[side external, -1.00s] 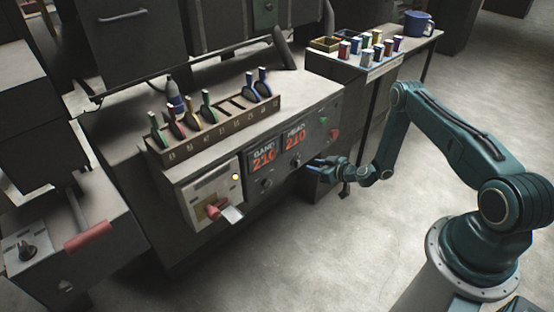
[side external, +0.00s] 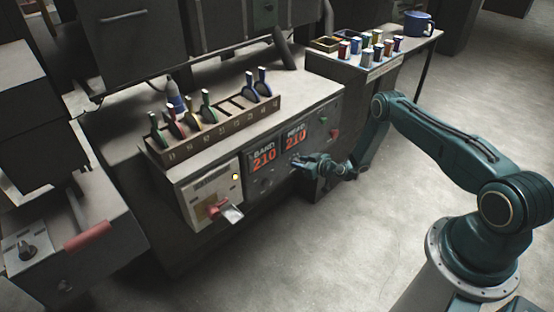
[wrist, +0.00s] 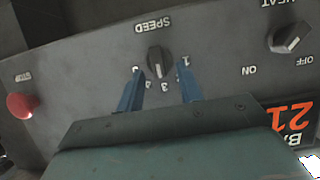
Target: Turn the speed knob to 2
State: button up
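The speed knob (wrist: 158,62) is a small dark dial on the grey panel, under the upside-down word SPEED in the wrist view. The 1 is at its right; other digits are below and left, partly covered by my fingers. I do not make out a 2, and the knob's setting is unclear. My gripper (wrist: 160,88) is open, its blue fingers apart to the left and right of the knob in the picture, with no visible contact. In the side external view my gripper (side external: 300,161) is close to the panel, below the displays; the knob cannot be made out there.
A red stop button (wrist: 20,105) is at the left in the wrist view. The heat knob (wrist: 289,37) is at the right. An orange-red display (wrist: 290,118) is at lower right. In the side external view, a red lever (side external: 217,208) sticks out from the panel's left part.

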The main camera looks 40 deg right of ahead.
grip_shut()
jog(key=shift+a+n, duration=0.15)
jog(key=shift+n, duration=0.25)
jog(key=shift+a+f+n+t+h, duration=0.15)
jog(key=shift+a+n+h, duration=0.15)
jog(key=shift+n+h, duration=0.7)
jog(key=shift+a+f+n+t+h, duration=0.15)
jog(key=shift+a+n+h, duration=0.1)
jog(key=shift+n+h, duration=0.75)
jog(key=shift+n, duration=0.3)
grip_release()
